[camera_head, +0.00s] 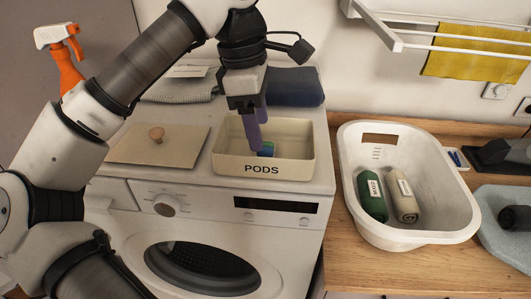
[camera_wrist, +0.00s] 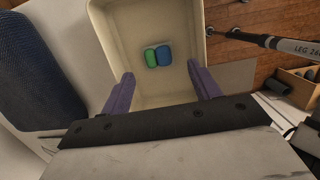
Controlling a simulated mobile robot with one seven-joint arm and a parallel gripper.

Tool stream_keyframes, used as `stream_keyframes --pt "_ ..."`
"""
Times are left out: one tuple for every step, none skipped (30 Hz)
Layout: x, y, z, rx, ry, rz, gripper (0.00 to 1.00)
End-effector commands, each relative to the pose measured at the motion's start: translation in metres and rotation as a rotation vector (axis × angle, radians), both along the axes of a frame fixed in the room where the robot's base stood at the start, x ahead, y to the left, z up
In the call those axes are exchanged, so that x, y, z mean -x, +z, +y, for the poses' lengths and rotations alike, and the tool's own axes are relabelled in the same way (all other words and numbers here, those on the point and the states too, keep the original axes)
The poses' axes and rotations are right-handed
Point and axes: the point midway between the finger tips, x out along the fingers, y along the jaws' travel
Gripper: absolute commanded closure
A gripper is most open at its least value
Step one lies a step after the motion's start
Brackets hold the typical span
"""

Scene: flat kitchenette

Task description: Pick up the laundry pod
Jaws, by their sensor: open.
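The laundry pod (camera_wrist: 158,56) is a small green and blue block. It lies on the floor of the cream box marked PODS (camera_head: 265,170), which stands on the washing machine. In the head view the pod (camera_head: 266,149) is partly hidden by my finger. My gripper (camera_head: 257,130) points down over the box. In the wrist view my gripper's purple fingers (camera_wrist: 160,92) are wide apart and empty at the near side of the box, with the pod beyond them, roughly centred between them. I see no contact with the pod.
A flat lid with a wooden knob (camera_head: 156,144) lies left of the box. Folded grey cloth (camera_head: 181,90) and a dark folded towel (camera_head: 294,86) lie behind. A white basin (camera_head: 431,226) with two rolled bundles stands right. An orange spray bottle (camera_head: 66,70) stands at the left.

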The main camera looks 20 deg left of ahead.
Motion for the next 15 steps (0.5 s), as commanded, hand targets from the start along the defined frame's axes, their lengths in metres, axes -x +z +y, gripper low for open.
stream_keyframes --pt "-0.001 -0.012 -0.003 -0.001 -0.001 0.001 0.38" --pt "-0.002 -0.017 -0.004 -0.001 -0.002 0.001 0.38" --pt "-0.003 -0.023 -0.006 -0.001 -0.003 0.001 0.38" --pt "-0.003 -0.028 -0.007 -0.001 -0.003 0.001 0.38" --pt "-0.003 -0.032 -0.008 -0.001 -0.002 0.0 0.38" --pt "-0.004 -0.037 -0.008 0.0 -0.002 0.0 0.38" --pt "-0.004 -0.039 -0.009 0.0 -0.002 0.0 0.38" --pt "-0.004 -0.041 -0.009 0.0 -0.002 -0.001 0.38" --pt "-0.004 -0.042 -0.01 0.0 -0.001 -0.001 0.38" --pt "-0.004 -0.042 -0.01 0.0 -0.001 -0.001 0.38" --pt "-0.004 -0.041 -0.01 0.0 -0.001 -0.001 0.38" --pt "-0.004 -0.041 -0.01 0.0 -0.001 -0.001 0.38" --pt "-0.004 -0.04 -0.01 0.0 -0.001 -0.001 0.38" --pt "-0.004 -0.04 -0.01 0.0 -0.001 -0.001 0.38" --pt "-0.004 -0.04 -0.01 0.0 -0.001 -0.001 0.38"
